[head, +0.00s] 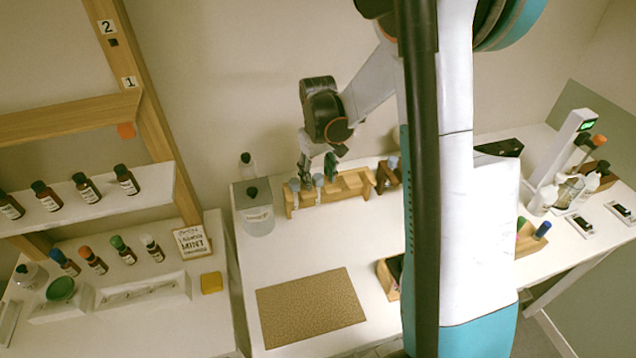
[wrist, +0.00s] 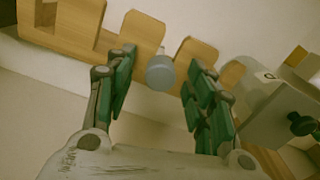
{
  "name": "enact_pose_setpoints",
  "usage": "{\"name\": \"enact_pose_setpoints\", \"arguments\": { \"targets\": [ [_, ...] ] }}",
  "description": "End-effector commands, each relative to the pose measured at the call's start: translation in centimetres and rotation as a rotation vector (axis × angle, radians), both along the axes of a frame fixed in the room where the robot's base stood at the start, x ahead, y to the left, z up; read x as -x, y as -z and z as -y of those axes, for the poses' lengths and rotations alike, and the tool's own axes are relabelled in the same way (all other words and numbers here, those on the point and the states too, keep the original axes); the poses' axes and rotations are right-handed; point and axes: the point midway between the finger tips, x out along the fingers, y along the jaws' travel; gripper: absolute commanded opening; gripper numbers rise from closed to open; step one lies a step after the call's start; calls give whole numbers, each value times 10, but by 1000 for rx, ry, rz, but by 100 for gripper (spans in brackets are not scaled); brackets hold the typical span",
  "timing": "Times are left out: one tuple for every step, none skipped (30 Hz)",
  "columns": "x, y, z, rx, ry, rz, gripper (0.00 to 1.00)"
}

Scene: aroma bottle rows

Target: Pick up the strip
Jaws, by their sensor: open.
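My gripper (head: 318,170) is at the wooden rack (head: 352,183) by the back wall, with its fingers pointing down. In the wrist view my gripper (wrist: 160,62) is open. A round grey cap (wrist: 160,73) on a thin clear stem shows between its two green-padded fingers, with a gap on each side. The stem stands in a slot of the wooden rack, which also shows in the wrist view (wrist: 88,20). No paper strip can be made out for sure in either view; the shallow white tray (head: 184,277) at left holds pale things too small to tell.
A clear jar (head: 259,219) with a black knob stands close left of the rack. A brown mat (head: 310,306) lies in front. Bottles stand on the shelf (head: 125,205) and table at left. A small wooden box (head: 386,280) is near my arm. White tabletop between mat and rack is clear.

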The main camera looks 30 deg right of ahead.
Motion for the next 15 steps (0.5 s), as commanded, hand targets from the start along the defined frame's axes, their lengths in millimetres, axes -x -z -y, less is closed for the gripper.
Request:
{"name": "enact_pose_setpoints", "arguments": {
  "targets": [
    [0, 0, 0, 0, 0, 0, 50],
    [0, 0, 0, 0, 0, 0, 50],
    [0, 0, 0, 0, 0, 0, 50],
    [0, 0, 0, 0, 0, 0, 50],
    [0, 0, 0, 0, 0, 0, 50],
    [0, 0, 0, 0, 0, 0, 43],
    [0, 0, 0, 0, 0, 0, 36],
    [0, 0, 0, 0, 0, 0, 29],
    [0, 0, 0, 0, 0, 0, 20],
    [0, 0, 0, 0, 0, 0, 13],
    [0, 0, 0, 0, 0, 0, 10],
    [0, 0, 0, 0, 0, 0, 10],
    [0, 0, 0, 0, 0, 0, 10],
    [0, 0, 0, 0, 0, 0, 10],
    [0, 0, 0, 0, 0, 0, 10]
  ]
}}
